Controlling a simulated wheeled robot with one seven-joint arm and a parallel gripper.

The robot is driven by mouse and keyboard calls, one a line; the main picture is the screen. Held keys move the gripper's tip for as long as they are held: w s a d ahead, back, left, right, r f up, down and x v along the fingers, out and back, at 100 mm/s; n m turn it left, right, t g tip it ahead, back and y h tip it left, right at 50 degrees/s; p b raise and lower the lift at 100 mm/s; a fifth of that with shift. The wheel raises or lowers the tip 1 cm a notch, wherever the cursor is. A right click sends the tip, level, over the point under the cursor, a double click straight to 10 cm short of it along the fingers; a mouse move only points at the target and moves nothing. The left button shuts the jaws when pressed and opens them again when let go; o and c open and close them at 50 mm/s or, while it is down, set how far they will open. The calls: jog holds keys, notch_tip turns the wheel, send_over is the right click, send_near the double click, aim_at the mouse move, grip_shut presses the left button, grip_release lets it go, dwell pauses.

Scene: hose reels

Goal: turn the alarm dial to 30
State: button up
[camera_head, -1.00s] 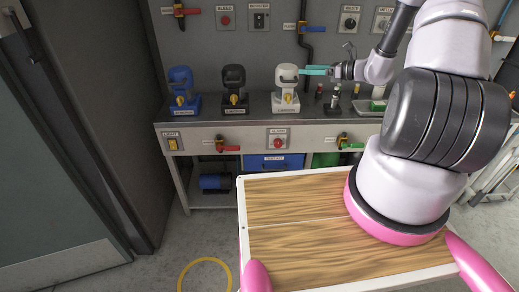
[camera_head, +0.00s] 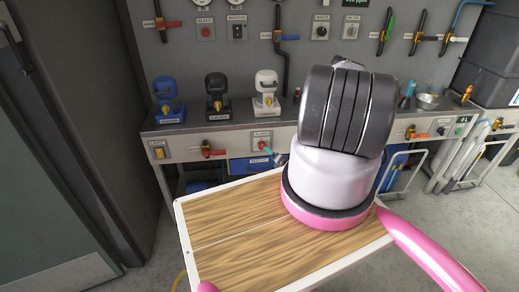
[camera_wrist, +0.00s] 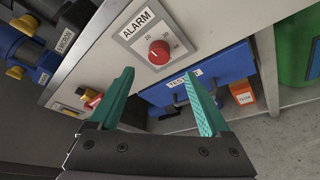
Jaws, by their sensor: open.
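The alarm dial is a round red knob on a white plate marked ALARM, set in the bench's front panel. It shows in the wrist view (camera_wrist: 159,51) and in the head view (camera_head: 262,146). Numbers, including 20 and 30, are printed around its upper side; I cannot tell where the knob points. My gripper (camera_wrist: 160,76) has two teal fingers, spread apart and empty. In the wrist view the knob appears just beyond and between the fingertips, not gripped. In the head view a teal fingertip shows beside the dial; my arm hides the rest.
A blue bin (camera_wrist: 205,75) sits below the dial. A red-handled valve (camera_head: 208,150) and a yellow light switch (camera_head: 160,152) are on the panel to the left. Blue, black (camera_head: 217,97) and white (camera_head: 266,93) devices stand on the bench above.

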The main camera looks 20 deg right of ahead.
aim_at(263, 146)
jog(key=x, duration=0.9)
jog(key=shift+w, duration=0.3)
grip_shut()
